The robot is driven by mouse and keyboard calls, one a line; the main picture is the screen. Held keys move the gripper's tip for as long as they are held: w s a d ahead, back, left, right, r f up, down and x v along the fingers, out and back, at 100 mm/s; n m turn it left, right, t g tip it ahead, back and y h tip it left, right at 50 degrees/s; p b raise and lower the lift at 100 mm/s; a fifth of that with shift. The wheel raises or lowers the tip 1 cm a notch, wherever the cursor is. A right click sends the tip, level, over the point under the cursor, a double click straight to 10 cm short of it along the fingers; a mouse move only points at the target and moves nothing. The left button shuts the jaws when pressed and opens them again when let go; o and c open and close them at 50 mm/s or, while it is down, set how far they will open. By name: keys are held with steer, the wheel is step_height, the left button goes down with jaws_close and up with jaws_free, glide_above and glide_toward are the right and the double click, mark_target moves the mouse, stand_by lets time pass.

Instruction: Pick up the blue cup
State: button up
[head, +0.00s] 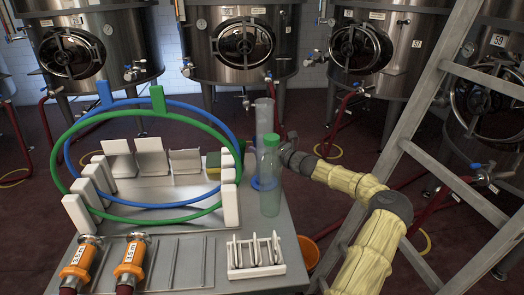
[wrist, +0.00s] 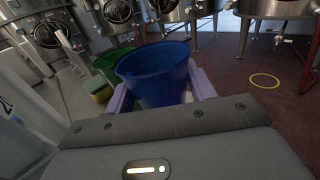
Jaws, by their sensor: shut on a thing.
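The blue cup (wrist: 153,72) fills the middle of the wrist view, its open rim facing up and tilted a little. My gripper (wrist: 158,84) has one pale finger on each side of the cup and is shut on it. The cup's lower part is hidden behind the gripper body. In the head view my arm reaches in from the right to a spot behind the clear bottle with a green cap (head: 270,180). The fingers and cup cannot be made out clearly there.
A tall clear cylinder (head: 264,115) stands behind the bottle. Blue and green hoops (head: 125,212) rest in white holders on the metal table (head: 195,240). A white rack (head: 255,268) and orange-collared hose fittings (head: 130,258) lie nearer. A ladder (head: 440,150) stands right of my arm.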

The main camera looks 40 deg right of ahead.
step_height(320, 180, up, 27)
steer(key=p, duration=0.4)
steer(key=shift+p, duration=0.3)
steer(key=shift+w+a+f, duration=0.1)
steer(key=shift+w+f, duration=0.05)
steer(key=shift+f, duration=0.05)
